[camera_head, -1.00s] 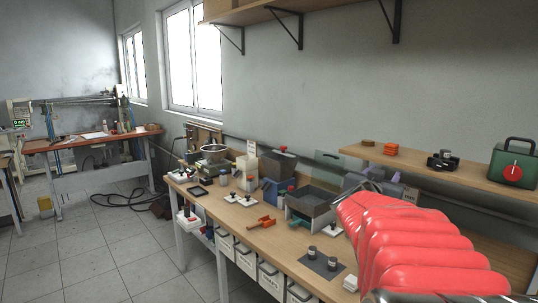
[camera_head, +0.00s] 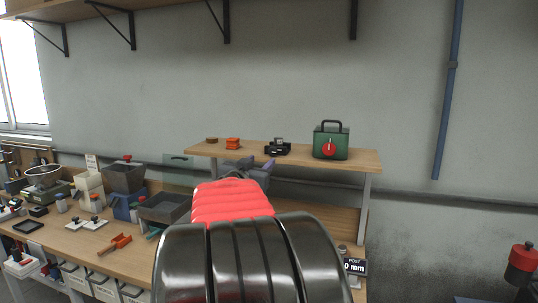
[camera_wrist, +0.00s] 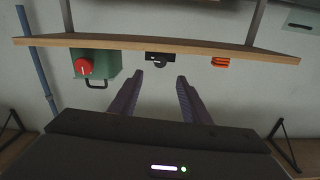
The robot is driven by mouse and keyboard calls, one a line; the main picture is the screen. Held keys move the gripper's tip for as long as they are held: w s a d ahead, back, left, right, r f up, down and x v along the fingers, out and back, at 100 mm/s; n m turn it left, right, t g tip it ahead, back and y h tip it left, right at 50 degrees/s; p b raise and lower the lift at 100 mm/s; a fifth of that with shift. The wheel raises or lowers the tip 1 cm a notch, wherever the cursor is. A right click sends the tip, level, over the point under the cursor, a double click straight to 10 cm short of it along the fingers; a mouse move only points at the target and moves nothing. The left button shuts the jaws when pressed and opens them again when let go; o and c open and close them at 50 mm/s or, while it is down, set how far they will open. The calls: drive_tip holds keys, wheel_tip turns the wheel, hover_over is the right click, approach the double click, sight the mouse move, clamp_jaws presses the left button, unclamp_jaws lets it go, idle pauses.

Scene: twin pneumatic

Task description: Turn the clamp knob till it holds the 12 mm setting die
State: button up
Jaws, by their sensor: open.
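My gripper (camera_wrist: 158,82) has its two purple fingers apart and empty in the wrist view. In the head view only the tips of my gripper (camera_head: 250,166) show past my red arm, in front of the raised shelf. A small black clamp-like device (camera_head: 278,147) stands on that shelf. It also shows in the wrist view (camera_wrist: 160,57), beyond the fingertips and apart from them. I cannot make out its knob or a die in it. A green case (camera_head: 340,143) with a red knob (camera_head: 329,147) stands right of it; the knob (camera_wrist: 83,67) shows in the wrist view too.
An orange-red block (camera_head: 232,143) and a brown disc (camera_head: 211,140) sit left on the shelf (camera_head: 365,163). Grey bins (camera_head: 122,177) and an orange tool (camera_head: 114,244) occupy the bench.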

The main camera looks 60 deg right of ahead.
sight(272, 151)
drive_tip(key=d, duration=0.3)
drive_tip(key=w+d, duration=0.1)
drive_tip(key=d, duration=0.6)
drive_tip(key=shift+w+d, duration=0.35)
drive_tip(key=shift+d, duration=0.05)
drive_tip(key=c, duration=1)
